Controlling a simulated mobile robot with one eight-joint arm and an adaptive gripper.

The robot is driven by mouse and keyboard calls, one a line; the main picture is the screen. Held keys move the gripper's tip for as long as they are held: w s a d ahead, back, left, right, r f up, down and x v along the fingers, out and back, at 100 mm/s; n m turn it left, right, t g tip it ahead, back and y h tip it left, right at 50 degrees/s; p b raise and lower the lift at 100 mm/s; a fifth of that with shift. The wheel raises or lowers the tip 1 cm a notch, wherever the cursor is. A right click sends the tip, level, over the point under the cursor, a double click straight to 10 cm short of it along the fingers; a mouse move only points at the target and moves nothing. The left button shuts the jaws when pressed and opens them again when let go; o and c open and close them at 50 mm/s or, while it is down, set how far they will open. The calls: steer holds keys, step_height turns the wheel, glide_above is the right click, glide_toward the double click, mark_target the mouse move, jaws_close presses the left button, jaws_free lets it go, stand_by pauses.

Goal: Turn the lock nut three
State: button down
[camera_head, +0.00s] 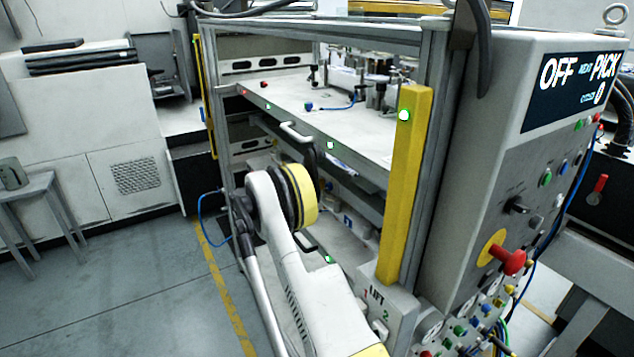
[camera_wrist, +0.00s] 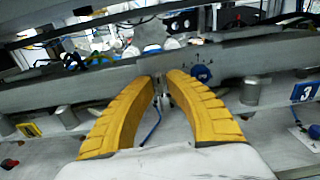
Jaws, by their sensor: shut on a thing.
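In the wrist view my gripper (camera_wrist: 164,78) has its two ribbed yellow fingers drawn together at a grey rail. Their tips close on a small grey part (camera_wrist: 160,86), mostly hidden between them; I cannot tell from its shape whether it is lock nut three. A blue plate marked 3 (camera_wrist: 305,92) is at the right edge. A grey cylindrical fitting (camera_wrist: 250,92) stands under the rail between that plate and my fingers. Another grey fitting (camera_wrist: 66,116) is to the left. In the head view my arm reaches into the machine's front and hides the fingertips.
A blue round knob (camera_wrist: 202,73) sits close beside the right fingertip. A thin blue cable (camera_wrist: 152,128) hangs below the tips. A yellow post (camera_head: 405,185) and the control box (camera_head: 480,190) with a red knob (camera_head: 508,260) stand right of my arm.

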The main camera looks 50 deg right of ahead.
steer(key=c, duration=1.6)
jaws_free()
steer(key=shift+d, duration=0.1)
steer(key=v, duration=1.2)
